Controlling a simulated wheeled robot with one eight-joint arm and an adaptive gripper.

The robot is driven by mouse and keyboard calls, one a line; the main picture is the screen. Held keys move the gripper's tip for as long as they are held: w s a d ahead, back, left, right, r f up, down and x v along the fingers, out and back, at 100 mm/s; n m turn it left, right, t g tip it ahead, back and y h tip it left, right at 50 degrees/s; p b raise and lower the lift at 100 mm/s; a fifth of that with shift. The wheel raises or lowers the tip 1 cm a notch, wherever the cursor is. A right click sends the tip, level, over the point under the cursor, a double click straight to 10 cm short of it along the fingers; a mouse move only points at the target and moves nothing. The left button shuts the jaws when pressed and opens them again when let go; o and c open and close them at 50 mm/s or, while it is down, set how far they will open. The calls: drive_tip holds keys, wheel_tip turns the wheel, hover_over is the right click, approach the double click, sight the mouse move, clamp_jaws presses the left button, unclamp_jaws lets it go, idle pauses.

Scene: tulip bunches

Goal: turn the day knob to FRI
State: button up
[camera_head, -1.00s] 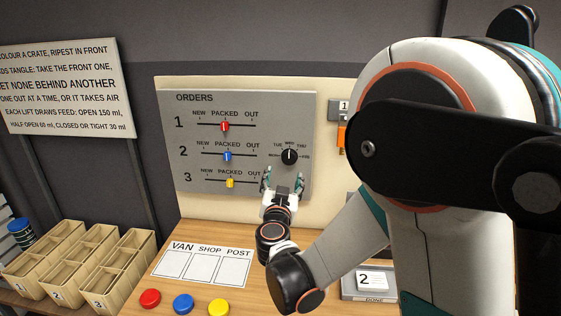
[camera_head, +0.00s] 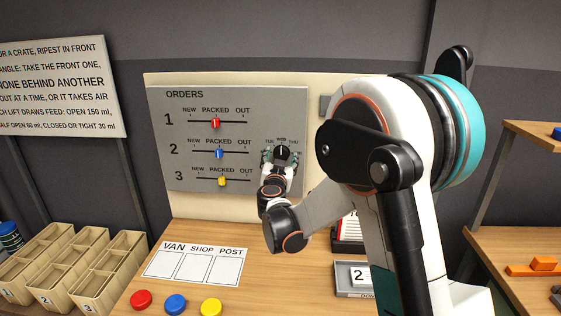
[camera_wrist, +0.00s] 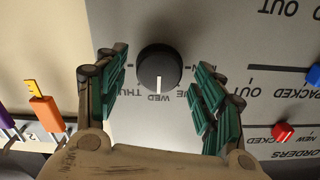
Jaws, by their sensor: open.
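The day knob (camera_head: 282,152) is a round black dial on the right part of the grey ORDERS panel (camera_head: 178,178). In the wrist view the knob (camera_wrist: 159,66) sits between the fingers, and its white pointer line is at WED. THU shows on one side of WED; the label on the other side is partly hidden, and FRI is not readable there. My gripper (camera_head: 280,160) is at the panel with its teal fingers on either side of the knob. In the wrist view my gripper (camera_wrist: 160,76) is open, with visible gaps between the fingers and the knob.
The red slider (camera_head: 216,123), blue slider (camera_head: 219,153) and yellow slider (camera_head: 222,181) stand at PACKED, left of the knob. Below are a VAN/SHOP/POST card (camera_head: 196,266) and coloured buttons.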

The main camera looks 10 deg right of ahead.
drive_tip(key=shift+w+d, duration=0.15)
drive_tip(key=shift+w, duration=0.2)
drive_tip(key=shift+c, duration=0.4)
drive_tip(key=c, duration=1)
drive_tip(key=shift+o, duration=0.2)
